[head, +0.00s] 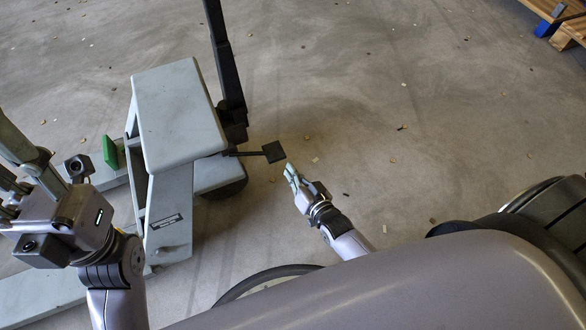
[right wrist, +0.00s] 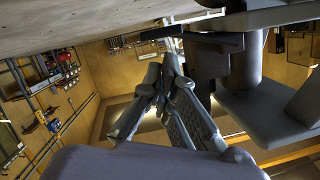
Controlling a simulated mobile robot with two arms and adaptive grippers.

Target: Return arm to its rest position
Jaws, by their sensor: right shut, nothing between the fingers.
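My right gripper (head: 289,170) is shut and empty, in the middle of the head view. Its tips are just below a black square pedal (head: 274,151) on a thin bar; I cannot tell whether they touch. In the right wrist view my shut right fingers (right wrist: 166,66) come together just below a dark bar. The pedal belongs to a grey-green wheeled machine (head: 180,115) with a black upright post (head: 225,58). My left gripper (head: 12,207) is at the left edge, beside a grey-green bar (head: 20,145); its fingers are partly cut off.
A green plate (head: 110,152) is on the machine's left side. A long grey-green base leg (head: 40,300) lies along the lower left floor. A wooden pallet (head: 560,12) is at the top right. The floor (head: 420,110) right of the machine is open, with small scattered bits.

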